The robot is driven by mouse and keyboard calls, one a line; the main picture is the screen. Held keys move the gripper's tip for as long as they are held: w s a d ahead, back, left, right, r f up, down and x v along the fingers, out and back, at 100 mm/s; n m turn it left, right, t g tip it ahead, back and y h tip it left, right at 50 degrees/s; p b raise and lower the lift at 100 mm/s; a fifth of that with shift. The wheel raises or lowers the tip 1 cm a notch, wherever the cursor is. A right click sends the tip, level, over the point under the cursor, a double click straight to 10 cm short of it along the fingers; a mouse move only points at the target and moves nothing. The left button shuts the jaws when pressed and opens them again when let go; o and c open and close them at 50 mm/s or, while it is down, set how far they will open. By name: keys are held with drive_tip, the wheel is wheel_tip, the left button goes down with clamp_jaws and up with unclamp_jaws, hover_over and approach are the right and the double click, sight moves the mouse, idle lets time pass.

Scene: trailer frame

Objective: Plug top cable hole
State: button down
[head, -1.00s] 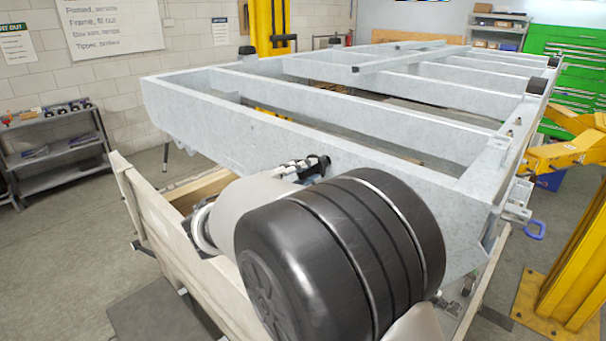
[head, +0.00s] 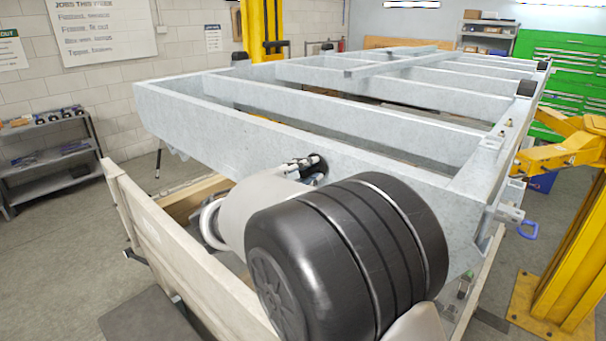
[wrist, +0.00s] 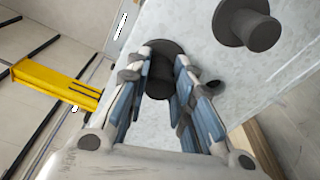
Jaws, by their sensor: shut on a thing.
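In the wrist view my gripper (wrist: 161,88) is shut on a dark round plug (wrist: 160,78), with one blue-padded finger on each side of its stem. The plug's wide flange lies at the face of the pale galvanised frame beam (wrist: 202,50); I cannot tell whether it is fully seated, and the hole behind it is hidden. A second dark plug (wrist: 249,27) sits on the beam at upper right. A small dark hole (wrist: 213,85) shows beside the right finger. In the head view my gripper (head: 312,168) is at the near beam of the trailer frame (head: 215,120), partly hidden by my arm.
A wooden-sided crate (head: 165,245) stands below the near beam. A yellow lift post (head: 565,265) with its arm (head: 560,150) is at right. A shelf unit (head: 50,155) stands at left. Bare floor lies at left.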

drive_tip(key=shift+w+d+r, duration=0.1)
drive_tip(key=shift+w+d, duration=0.05)
drive_tip(key=shift+d, duration=0.05)
drive_tip(key=shift+w+d, duration=0.1)
drive_tip(key=shift+w, duration=0.05)
drive_tip(key=c, duration=1.7)
unclamp_jaws()
drive_tip(key=shift+w+d, duration=0.15)
drive_tip(key=shift+w, duration=0.05)
drive_tip(key=o, duration=0.4)
drive_tip(key=shift+s, duration=0.15)
drive_tip(key=v, duration=1.2)
